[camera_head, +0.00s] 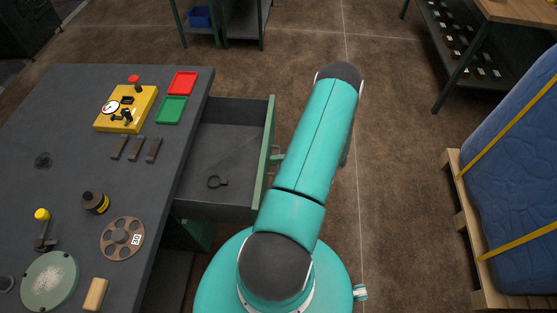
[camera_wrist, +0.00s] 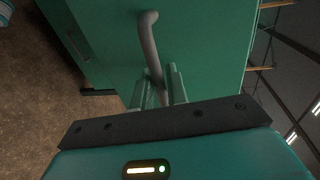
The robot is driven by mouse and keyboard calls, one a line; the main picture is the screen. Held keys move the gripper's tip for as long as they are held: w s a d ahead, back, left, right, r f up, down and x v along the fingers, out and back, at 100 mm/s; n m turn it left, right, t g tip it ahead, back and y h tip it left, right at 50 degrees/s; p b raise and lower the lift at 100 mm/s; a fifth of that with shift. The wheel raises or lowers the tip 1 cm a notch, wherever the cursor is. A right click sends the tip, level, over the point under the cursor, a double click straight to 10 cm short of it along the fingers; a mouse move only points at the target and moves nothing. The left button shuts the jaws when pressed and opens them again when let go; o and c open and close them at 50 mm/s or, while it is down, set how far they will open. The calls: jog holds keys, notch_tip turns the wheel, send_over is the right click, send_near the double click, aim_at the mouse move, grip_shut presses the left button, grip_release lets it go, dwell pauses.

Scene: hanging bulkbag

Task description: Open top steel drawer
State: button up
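The top steel drawer (camera_head: 222,135) stands pulled well out from the right side of the dark workbench in the head view. Its green front (camera_head: 267,150) faces right, with a small piece of the handle showing beside my arm. In the wrist view the green drawer front (camera_wrist: 205,45) fills much of the picture, and the grey bar handle (camera_wrist: 149,45) runs down between my fingers. My gripper (camera_wrist: 158,88) has one finger on each side of the bar and appears shut on it. In the head view my arm hides the gripper.
The workbench (camera_head: 70,120) carries a yellow box (camera_head: 126,108), red (camera_head: 183,83) and green trays (camera_head: 171,110), and a reel (camera_head: 121,239). A blue strapped load (camera_head: 515,170) on a pallet stands right, with clear floor between.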

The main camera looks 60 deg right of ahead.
jog(key=v, duration=1.3)
jog(key=shift+s, duration=0.4)
jog(key=shift+r, duration=0.1)
